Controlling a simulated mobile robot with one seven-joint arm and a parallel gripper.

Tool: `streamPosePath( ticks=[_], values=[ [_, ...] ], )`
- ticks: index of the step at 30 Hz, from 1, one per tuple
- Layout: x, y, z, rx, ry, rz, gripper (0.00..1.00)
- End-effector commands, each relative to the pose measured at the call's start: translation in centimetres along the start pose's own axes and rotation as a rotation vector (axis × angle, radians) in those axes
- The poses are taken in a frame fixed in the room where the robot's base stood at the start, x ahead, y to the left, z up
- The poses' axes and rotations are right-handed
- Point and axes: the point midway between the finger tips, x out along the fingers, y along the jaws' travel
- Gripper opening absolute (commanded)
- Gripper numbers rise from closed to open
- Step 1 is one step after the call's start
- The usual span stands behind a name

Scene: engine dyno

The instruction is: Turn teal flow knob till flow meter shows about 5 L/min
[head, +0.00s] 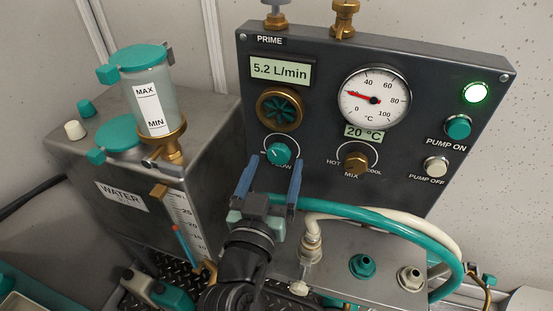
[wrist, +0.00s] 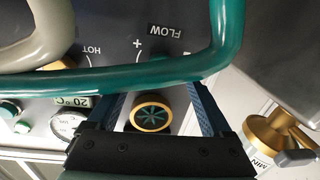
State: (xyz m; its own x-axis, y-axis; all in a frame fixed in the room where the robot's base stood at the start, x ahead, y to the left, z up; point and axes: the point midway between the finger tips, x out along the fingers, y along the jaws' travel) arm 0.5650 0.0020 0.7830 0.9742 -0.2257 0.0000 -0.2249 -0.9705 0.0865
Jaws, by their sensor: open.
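The teal flow knob (head: 279,153) is on the dark panel, above the FLOW label, with a white pointer mark on its face. The flow meter display (head: 280,71) reads 5.2 L/min. Below it is a round brass-rimmed flow indicator (head: 281,109), also seen in the wrist view (wrist: 152,113). My gripper (head: 273,164) is open, with its two blue fingers pointing up toward the knob, one to each side of it in the head view. I cannot tell how near the tips are to the panel.
A teal hose (head: 400,227) and a cream hose (head: 440,235) arch right of my gripper. The brass mix knob (head: 357,162) is right of the flow knob. The green lamp (head: 475,92) is lit above the pump-on button (head: 458,127). A water tank (head: 127,170) stands left.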

Motion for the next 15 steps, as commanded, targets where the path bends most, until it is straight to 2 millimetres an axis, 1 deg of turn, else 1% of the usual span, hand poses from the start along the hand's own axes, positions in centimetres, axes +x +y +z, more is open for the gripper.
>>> streamPosePath(
  ticks=[1,6,15],
  values=[
    [0.7,0.0,0.0,0.000,0.002,0.000,0.84],
    [1.9,0.0,0.0,0.000,0.001,0.000,0.84],
    [2.2,0.0,0.0,0.001,0.000,-0.001,0.84]
  ],
)
